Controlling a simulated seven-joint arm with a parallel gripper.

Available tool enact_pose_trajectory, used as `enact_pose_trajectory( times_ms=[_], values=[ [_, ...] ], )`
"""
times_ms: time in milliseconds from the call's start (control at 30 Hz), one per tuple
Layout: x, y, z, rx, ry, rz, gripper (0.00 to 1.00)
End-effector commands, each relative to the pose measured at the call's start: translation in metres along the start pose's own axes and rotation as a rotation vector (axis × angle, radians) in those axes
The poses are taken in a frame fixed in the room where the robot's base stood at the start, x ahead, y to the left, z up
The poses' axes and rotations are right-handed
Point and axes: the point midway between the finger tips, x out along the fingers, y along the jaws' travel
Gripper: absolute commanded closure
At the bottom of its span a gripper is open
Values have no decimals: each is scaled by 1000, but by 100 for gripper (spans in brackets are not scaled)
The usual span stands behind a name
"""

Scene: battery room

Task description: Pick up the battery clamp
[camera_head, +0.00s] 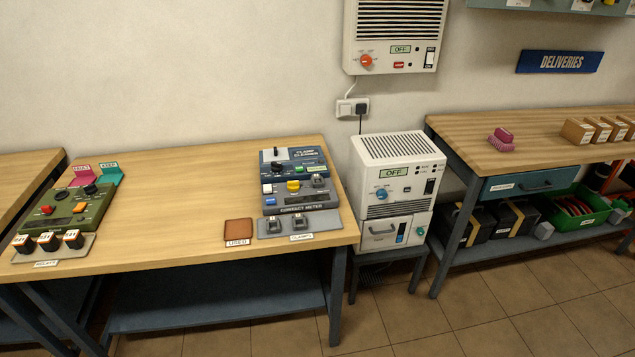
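Two small dark grey pieces, which look like battery clamps, sit on a grey tray (312,234) at the front right of the middle workbench: a left clamp (274,225) and a right clamp (299,221). The tray carries a label that seems to read "CLAMPS". A similar grey piece (318,181) sits on the right side of the blue and grey contact meter (302,201), just behind the tray. The dark blue clamp cleaner (282,158) stands behind the meter. My gripper is not in view.
A brown "USED" pad (238,230) lies left of the tray. A green tester (68,208) and a tray of relays (24,253) stand at the bench's left end. The bench middle (180,205) is clear. A white cabinet (396,170) stands close to its right edge.

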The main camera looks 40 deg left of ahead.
Motion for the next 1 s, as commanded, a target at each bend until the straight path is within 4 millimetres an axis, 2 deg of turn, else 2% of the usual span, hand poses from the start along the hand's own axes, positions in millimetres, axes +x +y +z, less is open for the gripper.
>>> enact_pose_trajectory(
  times_ms=[400, 767, 1000],
  values=[
    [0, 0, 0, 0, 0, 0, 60],
    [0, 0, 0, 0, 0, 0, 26],
    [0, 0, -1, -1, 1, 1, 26]
  ],
)
